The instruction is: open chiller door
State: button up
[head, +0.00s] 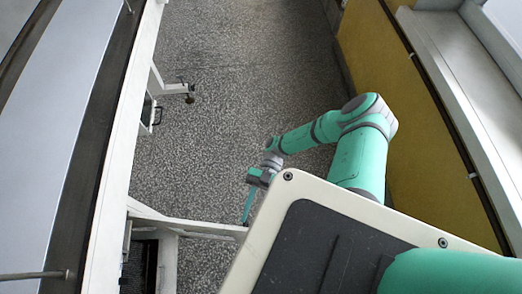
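My gripper (247,208) hangs low over the floor on the left side of my body, at the end of my teal arm. Only a thin teal finger shows, pointing down, so I cannot tell whether it is open or shut. No held thing shows. The fingertip appears near the end of a white frame bar; I cannot tell if they touch. A small dark panel with a black handle (158,116) shows under the left machine's edge, farther up the picture and apart from the gripper. I cannot tell whether this is the chiller door.
A long machine with a pale flat top (50,110) and white side rail runs along the left. Its white leg (158,80) and lower frame bar (190,227) reach into the aisle. The speckled floor (240,60) is clear ahead.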

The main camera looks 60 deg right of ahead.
jog(key=s+a+r, duration=0.2)
jog(key=s+a, duration=0.1)
jog(key=s, duration=0.1)
jog(key=shift+s+a+r, duration=0.25)
jog(key=shift+a, duration=0.15)
